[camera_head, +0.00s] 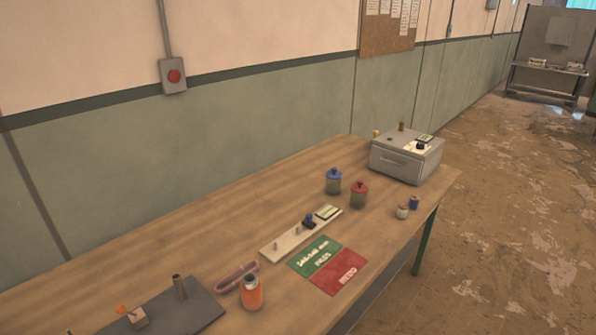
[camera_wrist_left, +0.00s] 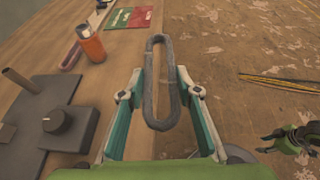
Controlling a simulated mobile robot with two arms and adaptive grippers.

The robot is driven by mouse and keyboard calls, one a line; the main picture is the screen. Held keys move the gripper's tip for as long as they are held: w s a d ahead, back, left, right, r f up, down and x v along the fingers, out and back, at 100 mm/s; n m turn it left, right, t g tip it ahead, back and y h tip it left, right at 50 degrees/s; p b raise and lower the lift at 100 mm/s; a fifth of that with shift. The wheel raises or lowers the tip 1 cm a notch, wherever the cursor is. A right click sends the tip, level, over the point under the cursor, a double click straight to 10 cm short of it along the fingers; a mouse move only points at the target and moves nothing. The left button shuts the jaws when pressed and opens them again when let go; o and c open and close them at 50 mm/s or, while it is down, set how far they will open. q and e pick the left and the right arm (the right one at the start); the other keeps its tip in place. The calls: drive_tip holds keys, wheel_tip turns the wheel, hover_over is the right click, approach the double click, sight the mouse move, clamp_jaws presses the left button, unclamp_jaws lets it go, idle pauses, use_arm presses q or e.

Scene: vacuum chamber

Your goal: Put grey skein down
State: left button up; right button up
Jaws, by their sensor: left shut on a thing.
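The grey skein (camera_wrist_left: 149,92) is a long closed loop in the left wrist view. My left gripper (camera_wrist_left: 160,72), with teal fingers, is shut on it. The skein stretches out ahead of the fingers and shows against the table's edge and the floor. The wooden table (camera_head: 130,270) fills the lower head view. Neither gripper nor the skein shows in the head view. My right gripper (camera_wrist_left: 292,138) appears at the right of the left wrist view, small and dark; its jaw state is unclear.
The table holds an orange bottle (camera_head: 252,293), a pinkish oblong tray (camera_head: 237,277), a dark board with a post (camera_head: 180,289), a green-and-red mat (camera_head: 338,271), two lidded jars (camera_head: 333,183) and a grey box (camera_head: 405,160). Bare wood lies behind these along the wall.

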use_arm(q)
drive_tip(key=w+a+r+m+g+h+b, duration=0.3)
drive_tip(key=w+r, duration=0.3)
drive_tip(key=r, duration=0.4)
drive_tip(key=shift+w+a+r+m+g+h, duration=0.3)
drive_tip(key=shift+a+m, duration=0.3)
drive_tip(key=shift+a, duration=0.25)
drive_tip(key=shift+f, duration=0.1)
